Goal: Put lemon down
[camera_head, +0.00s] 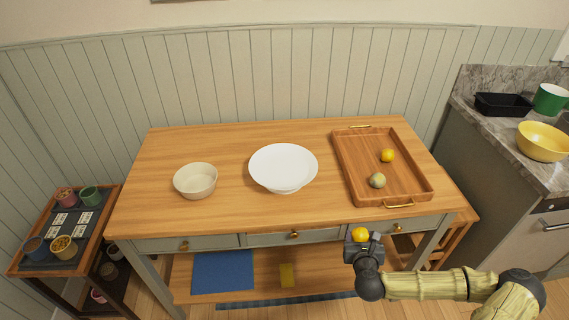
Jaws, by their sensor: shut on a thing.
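My gripper (361,243) is shut on a yellow lemon (360,234). It holds the lemon just in front of the table's front edge, below and left of the wooden tray. The wooden tray (355,175) with brass handles lies on the right part of the table (225,222). A second yellow fruit (387,155) and a dull greenish-tan round fruit (377,180) lie in the tray. A white wide bowl or dish (283,165) stands at the middle of the table. A cream bowl (195,180) stands to its left. The fingertips are partly hidden by the lemon.
A grey counter (515,164) at the right bears a yellow bowl (543,141), a black bin (502,104) and a green pot (550,98). A small cart (65,265) with cups stands at the left. The table's front strip and far left are bare.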

